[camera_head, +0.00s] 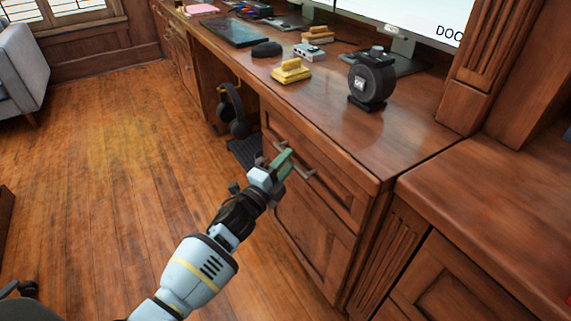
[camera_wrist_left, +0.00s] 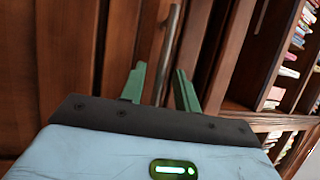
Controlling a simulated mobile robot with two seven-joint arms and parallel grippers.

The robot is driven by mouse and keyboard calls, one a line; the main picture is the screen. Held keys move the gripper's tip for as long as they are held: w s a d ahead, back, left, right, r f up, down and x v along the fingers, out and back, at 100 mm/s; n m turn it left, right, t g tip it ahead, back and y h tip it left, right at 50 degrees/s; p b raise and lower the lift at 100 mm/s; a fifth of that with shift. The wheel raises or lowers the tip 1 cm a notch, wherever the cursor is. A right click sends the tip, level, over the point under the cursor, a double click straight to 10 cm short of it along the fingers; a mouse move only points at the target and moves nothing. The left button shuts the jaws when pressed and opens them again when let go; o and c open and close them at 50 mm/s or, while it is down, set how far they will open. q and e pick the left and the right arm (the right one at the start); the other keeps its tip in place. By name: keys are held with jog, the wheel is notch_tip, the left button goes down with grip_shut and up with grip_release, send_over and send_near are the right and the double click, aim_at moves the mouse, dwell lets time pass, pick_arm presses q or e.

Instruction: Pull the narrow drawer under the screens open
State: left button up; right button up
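The narrow drawer (camera_head: 338,196) is the upper wood front in the desk, below the screen (camera_head: 405,15), and looks shut. Its bar handle (camera_head: 307,173) sits partly behind my left gripper. My left gripper (camera_head: 284,163) is in front of the drawer, at the handle. In the left wrist view, the two green fingers (camera_wrist_left: 160,85) are apart. The metal handle bar (camera_wrist_left: 169,48) shows in line with the gap between them. Whether the fingers touch the bar, I cannot tell. My right gripper is not in view.
A black tape dispenser (camera_head: 372,79), yellow blocks (camera_head: 291,72) and a black mouse (camera_head: 266,49) stand on the desktop (camera_head: 330,120). Headphones (camera_head: 233,110) hang at the knee space. A larger cabinet front (camera_head: 318,240) lies below the drawer. The wood floor (camera_head: 110,160) at left is clear.

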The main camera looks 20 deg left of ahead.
pick_arm(q)
grip_shut()
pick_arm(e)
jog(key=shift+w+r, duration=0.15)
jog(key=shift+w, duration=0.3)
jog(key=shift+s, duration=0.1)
